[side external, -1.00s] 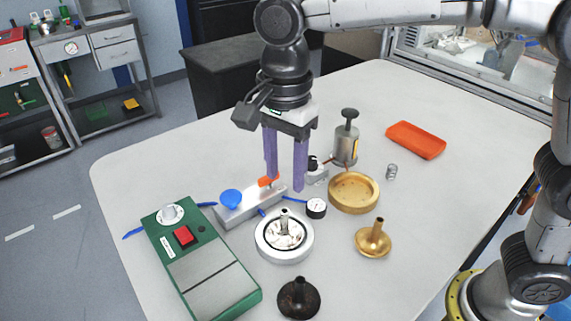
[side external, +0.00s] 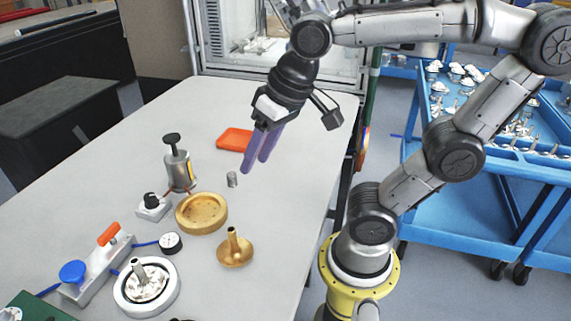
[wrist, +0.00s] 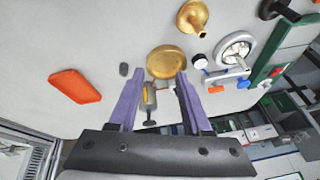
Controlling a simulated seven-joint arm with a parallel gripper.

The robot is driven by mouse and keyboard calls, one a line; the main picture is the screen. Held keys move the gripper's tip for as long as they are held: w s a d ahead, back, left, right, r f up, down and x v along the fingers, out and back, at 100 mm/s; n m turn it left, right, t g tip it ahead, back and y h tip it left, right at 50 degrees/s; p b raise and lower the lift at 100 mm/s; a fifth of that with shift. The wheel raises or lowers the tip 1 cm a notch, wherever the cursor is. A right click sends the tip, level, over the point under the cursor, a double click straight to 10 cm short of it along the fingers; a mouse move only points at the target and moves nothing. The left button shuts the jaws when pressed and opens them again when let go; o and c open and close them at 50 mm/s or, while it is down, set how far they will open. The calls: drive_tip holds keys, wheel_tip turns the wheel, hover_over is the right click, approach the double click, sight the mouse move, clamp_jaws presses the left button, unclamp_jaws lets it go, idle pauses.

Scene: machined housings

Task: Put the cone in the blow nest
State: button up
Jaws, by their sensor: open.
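My gripper (side external: 254,165) is open and empty, tilted, in the air near the orange tray and the small spring. Its two purple fingers (wrist: 158,76) stand apart in the wrist view. A white round nest (side external: 121,299) holds a silver piece with an upright stem (side external: 139,269); the nest also shows in the wrist view (wrist: 222,54). A brass cone with a stem (side external: 235,252) stands on the table, also in the wrist view (wrist: 192,18). A dark cone (wrist: 277,9) is at the wrist view's top edge. I cannot tell which cone is meant.
A round brass dish (side external: 202,213), a pump can (side external: 179,170), a spring (side external: 232,180) and an orange tray (side external: 235,139) stand nearby. A gauge (side external: 171,243) and valve block (side external: 100,262) sit beside the nest. The table's right side is clear.

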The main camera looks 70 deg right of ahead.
drive_tip(key=s+f+n, duration=0.1)
drive_tip(key=s+d+f+n, duration=0.1)
drive_tip(key=s+d+f+n+t, duration=0.1)
drive_tip(key=s, duration=0.1)
drive_tip(key=shift+s+d+f+h, duration=0.1)
drive_tip(key=shift+d+h, duration=0.1)
drive_tip(key=shift+h, duration=0.1)
idle(2.0)
